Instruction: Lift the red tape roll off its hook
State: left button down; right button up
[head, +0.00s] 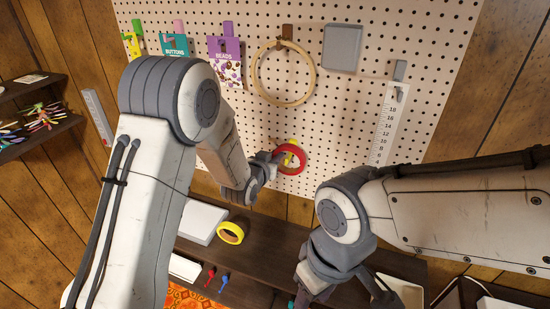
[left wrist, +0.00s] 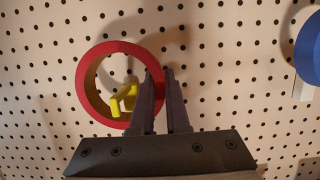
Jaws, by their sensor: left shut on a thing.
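The red tape roll (head: 303,161) is at the lower part of the pegboard, with a yellow hook (head: 293,142) at it. In the left wrist view, the red tape roll (left wrist: 91,72) surrounds the yellow hook (left wrist: 124,101); I cannot tell whether they touch. My left gripper (head: 279,158) is shut on the roll's rim; its fingers (left wrist: 160,85) straddle the rim in the left wrist view and hide part of it. My right gripper (head: 305,284) is low at the bottom edge of the head view, partly cut off, and its jaws are unclear.
A wooden hoop (head: 309,76), a ruler (head: 389,120) and packets (head: 225,62) hang on the pegboard (head: 400,35). A blue roll (left wrist: 310,48) is at the right in the left wrist view. A yellow tape roll (head: 231,233) lies on the dark shelf (head: 262,243) below.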

pick_arm(q)
jog(key=shift+r, duration=0.15)
jog(key=s+a+b, duration=0.3)
jog(key=s, duration=0.6)
jog(key=shift+s, duration=0.25)
dwell(1.3)
